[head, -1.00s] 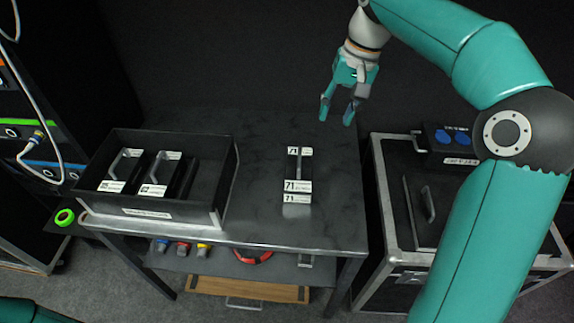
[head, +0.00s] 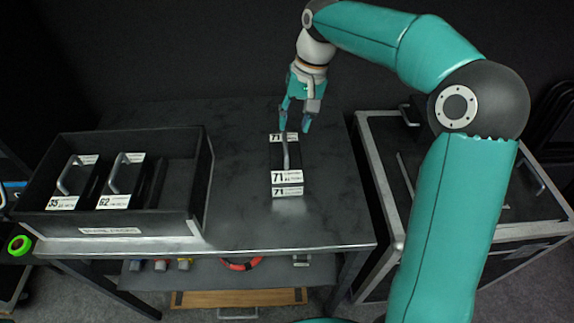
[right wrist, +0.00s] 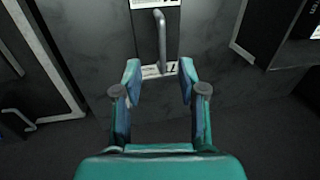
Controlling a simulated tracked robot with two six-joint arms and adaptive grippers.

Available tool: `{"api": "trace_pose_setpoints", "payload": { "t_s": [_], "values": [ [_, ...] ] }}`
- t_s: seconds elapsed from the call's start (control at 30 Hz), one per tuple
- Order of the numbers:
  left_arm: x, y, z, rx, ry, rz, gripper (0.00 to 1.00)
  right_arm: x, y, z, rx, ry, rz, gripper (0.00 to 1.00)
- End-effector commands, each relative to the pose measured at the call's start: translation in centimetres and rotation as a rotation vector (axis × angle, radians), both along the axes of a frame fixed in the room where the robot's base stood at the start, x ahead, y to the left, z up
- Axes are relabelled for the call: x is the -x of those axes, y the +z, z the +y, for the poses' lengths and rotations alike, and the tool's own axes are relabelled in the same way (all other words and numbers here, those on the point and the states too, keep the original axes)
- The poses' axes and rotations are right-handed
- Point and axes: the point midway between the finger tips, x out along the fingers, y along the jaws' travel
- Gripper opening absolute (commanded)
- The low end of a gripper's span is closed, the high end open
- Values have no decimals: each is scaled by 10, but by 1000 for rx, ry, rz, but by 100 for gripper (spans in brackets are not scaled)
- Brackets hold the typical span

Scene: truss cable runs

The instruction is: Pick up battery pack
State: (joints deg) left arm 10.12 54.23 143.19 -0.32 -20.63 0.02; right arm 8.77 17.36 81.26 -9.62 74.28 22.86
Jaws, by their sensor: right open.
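A dark battery pack (head: 285,165) labelled 71 stands on the table, with white labels and a bar handle on top. My right gripper (head: 296,129) is open and empty above the pack's far end. In the right wrist view my right gripper (right wrist: 160,80) has its fingers apart, with the pack's handle (right wrist: 161,40) in line with the gap and beyond the fingertips. More battery packs, labelled 35 (head: 72,183) and 62 (head: 121,181), stand in a tray on the left. My left gripper does not show.
The dark tray (head: 130,228) fills the table's left side, with an empty stretch at its right. The metal table (head: 240,215) is clear around pack 71. A black case with metal edges (head: 385,190) stands at the right. A lower shelf holds small coloured items.

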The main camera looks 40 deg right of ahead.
Motion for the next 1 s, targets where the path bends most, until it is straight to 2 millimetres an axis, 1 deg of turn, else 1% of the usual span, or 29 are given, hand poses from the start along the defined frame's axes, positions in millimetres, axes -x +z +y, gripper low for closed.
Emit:
{"api": "trace_pose_setpoints", "payload": {
  "t_s": [0.03, 0.13, 0.23, 0.47, 0.7, 0.83, 1.0],
  "values": [
    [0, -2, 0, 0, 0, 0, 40, -1, -13, 3, -1, 2, 5, 41],
    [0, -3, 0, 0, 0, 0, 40, -3, -29, 6, 0, 3, 4, 41],
    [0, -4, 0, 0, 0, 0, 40, -5, -39, 8, 0, 2, 2, 41],
    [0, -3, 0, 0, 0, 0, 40, -7, -52, 11, 0, 4, 3, 41],
    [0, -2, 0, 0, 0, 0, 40, -12, -85, 17, 1, 5, 3, 41],
    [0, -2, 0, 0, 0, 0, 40, -13, -94, 18, 0, 4, 2, 41],
    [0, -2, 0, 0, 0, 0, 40, -14, -95, 18, 1, 4, 1, 41]
  ]
}}
